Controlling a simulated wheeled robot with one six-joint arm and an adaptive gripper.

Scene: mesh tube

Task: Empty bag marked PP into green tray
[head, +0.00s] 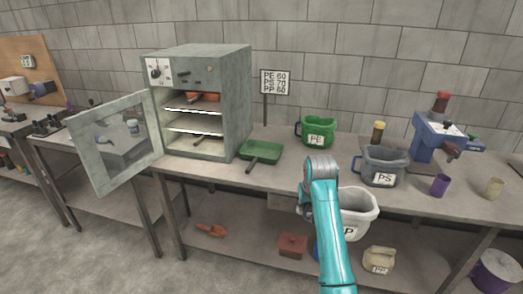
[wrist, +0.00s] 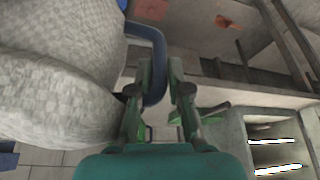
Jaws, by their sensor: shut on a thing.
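In the wrist view the bag (wrist: 50,75) fills the left side, close up. My gripper (wrist: 160,82) is shut on the bag's blue handle (wrist: 150,38). The fingers are mostly hidden in the head view. The green tray (head: 274,148) lies on the table between the oven and the green PE bag, left of my gripper. It looks empty.
The oven (head: 208,60) stands left with its door (head: 90,150) open. The green PE bag (head: 318,124) and grey PS bag (head: 375,160) stand on the table. A beige container (head: 380,253) with a label is on the lower shelf. A sign (head: 274,82) stands behind the tray.

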